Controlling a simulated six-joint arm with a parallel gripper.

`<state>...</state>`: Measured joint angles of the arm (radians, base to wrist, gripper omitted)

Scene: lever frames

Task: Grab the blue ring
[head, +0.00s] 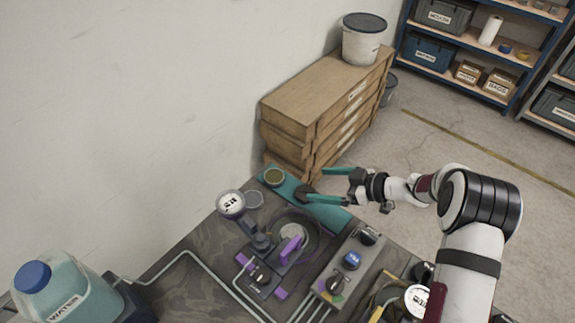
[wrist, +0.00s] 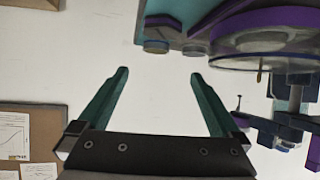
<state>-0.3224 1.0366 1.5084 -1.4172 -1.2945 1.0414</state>
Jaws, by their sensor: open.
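My gripper (head: 320,183) has two teal fingers spread apart with nothing between them, above the far end of the workbench. In the wrist view my gripper (wrist: 160,73) is also open, with pale wall behind the gap. I cannot make out a blue ring for certain on the bench. A small blue-topped knob (head: 352,260) sits on the grey panel, below and right of my gripper in the head view. A small blue roll (head: 505,48) lies on the far shelf; whether it is a ring is too small to tell.
A teal strip (head: 327,215) on the bench bears a round olive-topped container (head: 274,177) and a dark object (head: 304,192). A purple lever (head: 290,249), a gauge (head: 231,204) and pipes stand nearby. A water jug (head: 70,288) is at left, a wooden cabinet (head: 290,117) behind.

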